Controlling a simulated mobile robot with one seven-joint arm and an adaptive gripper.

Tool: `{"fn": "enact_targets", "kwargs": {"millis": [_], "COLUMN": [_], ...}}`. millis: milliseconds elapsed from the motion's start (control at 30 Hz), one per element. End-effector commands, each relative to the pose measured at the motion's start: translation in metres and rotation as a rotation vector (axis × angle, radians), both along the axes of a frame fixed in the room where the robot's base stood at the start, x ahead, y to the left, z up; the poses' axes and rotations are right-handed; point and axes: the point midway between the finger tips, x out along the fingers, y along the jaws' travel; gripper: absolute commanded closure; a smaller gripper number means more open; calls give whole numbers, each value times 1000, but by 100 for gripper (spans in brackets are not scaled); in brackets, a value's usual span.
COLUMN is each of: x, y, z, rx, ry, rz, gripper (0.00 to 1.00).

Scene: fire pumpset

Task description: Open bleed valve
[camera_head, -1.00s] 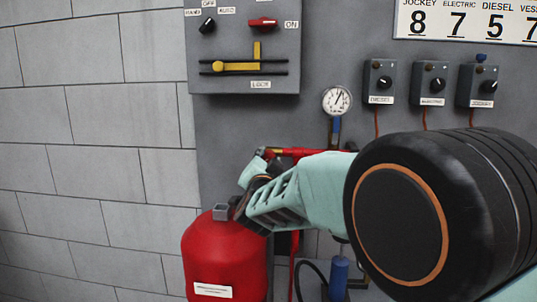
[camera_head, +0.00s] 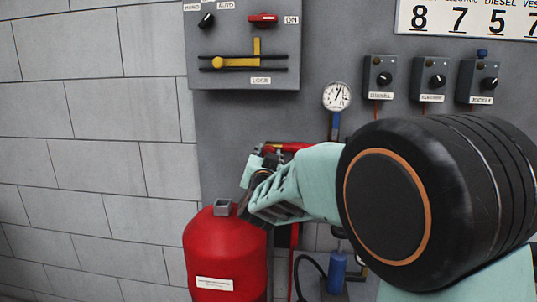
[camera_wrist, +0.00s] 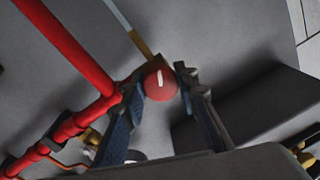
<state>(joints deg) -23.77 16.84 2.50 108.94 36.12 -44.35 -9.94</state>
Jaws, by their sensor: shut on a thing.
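The bleed valve is most likely the round red knob (camera_wrist: 160,86) with a white mark on its face, at the end of the red pipe in the wrist view. My gripper (camera_wrist: 162,80) has one dark finger on each side of this knob and is shut on it. In the head view my gripper (camera_head: 258,172) is at the left end of the red horizontal pipe (camera_head: 286,146), just above the red tank. There my own fingers and wrist hide the knob.
The red tank (camera_head: 225,255) stands right below my gripper. A pressure gauge (camera_head: 336,96) is on the wall above the pipe. A grey panel (camera_head: 245,75) with a yellow lever (camera_head: 238,63) hangs above. Several dial boxes (camera_head: 379,78) are to the right. The brick wall at left is clear.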

Motion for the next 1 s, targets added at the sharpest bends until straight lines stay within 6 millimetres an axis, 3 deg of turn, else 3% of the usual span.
{"fn": "enact_targets", "kwargs": {"millis": [100,133,267,667,1000], "x": [0,0,0,-8,-70], "y": [0,1,0,0,-1], "z": [1,1,1,0,-1], "rx": [1,1,1,2,3], "ry": [-2,-2,-1,0,-2], "rz": [0,0,1,1,2], "gripper": [97,69,55,54,54]}}
